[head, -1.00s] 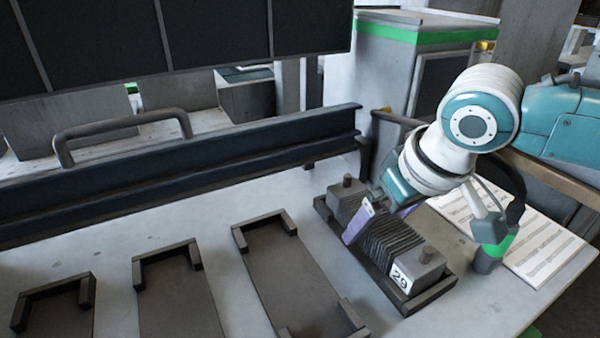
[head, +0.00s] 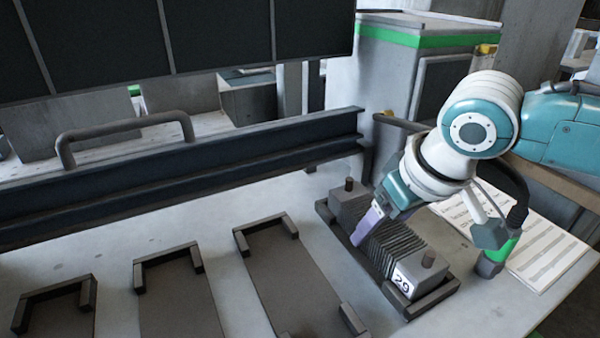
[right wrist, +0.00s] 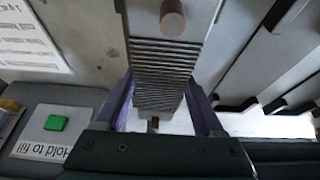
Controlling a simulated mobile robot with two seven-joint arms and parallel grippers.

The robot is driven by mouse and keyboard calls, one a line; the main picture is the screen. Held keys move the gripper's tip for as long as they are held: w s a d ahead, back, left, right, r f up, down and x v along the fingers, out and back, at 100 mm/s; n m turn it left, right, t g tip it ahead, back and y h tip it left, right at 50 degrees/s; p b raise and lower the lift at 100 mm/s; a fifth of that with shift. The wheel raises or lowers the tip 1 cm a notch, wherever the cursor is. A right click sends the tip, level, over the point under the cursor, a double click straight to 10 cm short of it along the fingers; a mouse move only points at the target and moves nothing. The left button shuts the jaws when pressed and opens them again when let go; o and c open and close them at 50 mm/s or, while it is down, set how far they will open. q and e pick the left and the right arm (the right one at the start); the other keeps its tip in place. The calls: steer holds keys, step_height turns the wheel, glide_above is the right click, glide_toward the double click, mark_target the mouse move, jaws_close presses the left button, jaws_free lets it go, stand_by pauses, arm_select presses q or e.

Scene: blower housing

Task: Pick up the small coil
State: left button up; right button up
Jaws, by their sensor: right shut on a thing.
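The small coil (head: 392,246) is a dark grey finned block with a white "29" label and a round peg near each end. It sits in or just over a shallow dark holder (head: 436,300) at the right of the table. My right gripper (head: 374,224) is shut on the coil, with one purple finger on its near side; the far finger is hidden. In the right wrist view the coil (right wrist: 163,68) lies between both purple fingers. I cannot tell whether it is clear of the holder. My left gripper is not in view.
Several empty dark holders stand to the left, the largest (head: 285,285) beside the coil's holder. A dark rail (head: 180,180) runs along the back. A printed sheet (head: 545,250) lies at the right. A green button labelled "Hold to fill" (right wrist: 55,123) shows in the right wrist view.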

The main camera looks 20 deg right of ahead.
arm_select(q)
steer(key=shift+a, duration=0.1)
arm_select(e)
jaws_close()
steer(key=shift+r, duration=0.1)
arm_select(q)
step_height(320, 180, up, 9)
steer(key=p, duration=0.9)
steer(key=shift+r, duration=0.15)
arm_select(e)
step_height(320, 180, up, 24)
steer(key=shift+a, duration=0.1)
